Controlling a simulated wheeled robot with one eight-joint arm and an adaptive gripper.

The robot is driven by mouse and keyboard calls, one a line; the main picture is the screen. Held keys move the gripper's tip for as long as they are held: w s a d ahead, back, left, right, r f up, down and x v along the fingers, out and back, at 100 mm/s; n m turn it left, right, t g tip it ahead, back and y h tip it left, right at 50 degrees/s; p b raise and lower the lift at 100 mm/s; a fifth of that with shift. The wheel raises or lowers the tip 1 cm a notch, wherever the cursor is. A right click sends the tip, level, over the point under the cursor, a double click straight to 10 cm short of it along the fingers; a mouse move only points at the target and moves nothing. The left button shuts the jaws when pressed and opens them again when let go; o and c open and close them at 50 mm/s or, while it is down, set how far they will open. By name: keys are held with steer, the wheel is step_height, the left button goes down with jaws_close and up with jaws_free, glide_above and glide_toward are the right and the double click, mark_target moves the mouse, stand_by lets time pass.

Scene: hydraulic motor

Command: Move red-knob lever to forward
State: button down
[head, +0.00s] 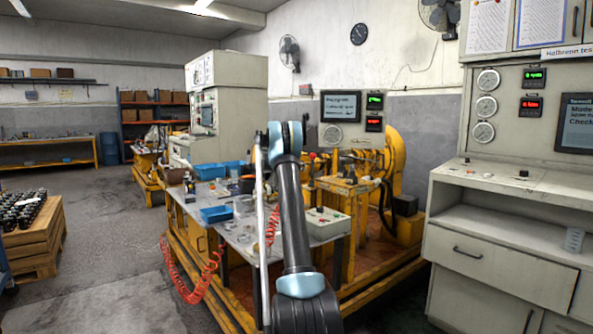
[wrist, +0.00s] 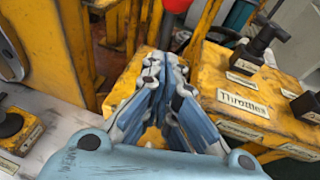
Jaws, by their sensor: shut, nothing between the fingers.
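A red knob (wrist: 176,5) shows at the top edge of the wrist view, cut off by the frame. It is just beyond my gripper's fingertips and looks apart from them. A small red knob (head: 312,156) also shows in the head view, just right of my arm, among yellow machine parts. My gripper (wrist: 165,62) is shut and empty, with its blue-grey fingers together over the yellow bench. The gripper itself is hidden in the head view, behind my arm. The lever's lower part and its position marks cannot be made out.
A yellow block labelled "Throttles" (wrist: 243,103) with black handles (wrist: 262,40) stands right of my fingers. Yellow posts (wrist: 75,45) rise at the left. Blue bins (head: 215,214) and a control box (head: 322,225) sit on the bench. A grey console (head: 500,225) stands at the right.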

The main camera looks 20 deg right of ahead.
steer(key=shift+r+x, duration=0.2)
steer(key=shift+x, duration=0.65)
steer(key=shift+r+x, duration=0.15)
steer(key=shift+x, duration=0.65)
steer(key=shift+r+x, duration=0.2)
steer(key=shift+x, duration=0.65)
steer(key=shift+w+d, duration=0.1)
